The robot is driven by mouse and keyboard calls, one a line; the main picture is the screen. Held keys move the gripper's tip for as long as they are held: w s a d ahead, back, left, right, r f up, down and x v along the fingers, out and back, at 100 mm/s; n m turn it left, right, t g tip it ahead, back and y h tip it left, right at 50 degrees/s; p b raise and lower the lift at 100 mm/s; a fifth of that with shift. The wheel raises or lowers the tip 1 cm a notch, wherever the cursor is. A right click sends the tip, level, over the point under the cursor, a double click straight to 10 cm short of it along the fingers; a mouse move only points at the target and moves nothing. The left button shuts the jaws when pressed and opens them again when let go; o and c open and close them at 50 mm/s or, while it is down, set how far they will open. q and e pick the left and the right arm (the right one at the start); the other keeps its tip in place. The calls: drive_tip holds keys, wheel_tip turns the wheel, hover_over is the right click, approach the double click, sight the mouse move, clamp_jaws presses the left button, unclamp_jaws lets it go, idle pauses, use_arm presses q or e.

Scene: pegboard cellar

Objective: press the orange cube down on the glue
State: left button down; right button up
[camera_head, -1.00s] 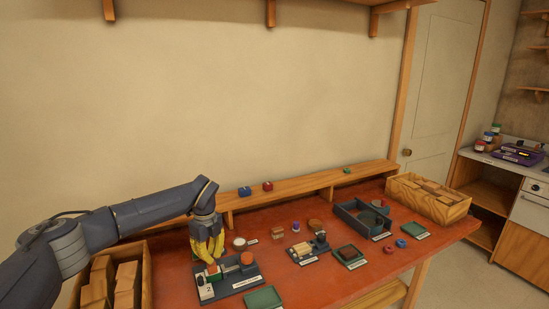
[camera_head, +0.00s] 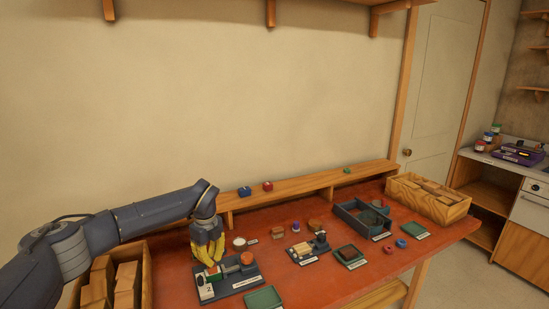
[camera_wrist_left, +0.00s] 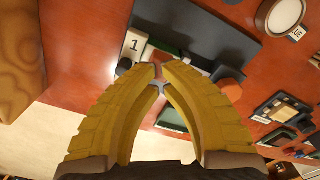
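The orange cube (camera_head: 213,271) shows as a small orange patch on the dark fixture (camera_head: 239,286), just below my left fingertips. My left gripper (camera_head: 211,263) points down over the fixture, and its yellow fingers look closed together. In the left wrist view the fingertips (camera_wrist_left: 160,70) meet or nearly meet, with no object clearly held; the cube is hidden or unclear there. Whether the tips touch the cube I cannot tell. Any glue under the cube is hidden. A red-orange round piece (camera_head: 247,259) stands at the fixture's right. My right gripper is out of view.
A white round dish (camera_head: 239,242) with a label sits behind the fixture. A green tray (camera_head: 263,299) lies in front right. A wooden crate (camera_head: 147,274) of blocks stands left.

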use_arm(q)
drive_tip(key=shift+f, duration=0.8)
idle(0.7)
drive_tip(key=shift+r, duration=3.3)
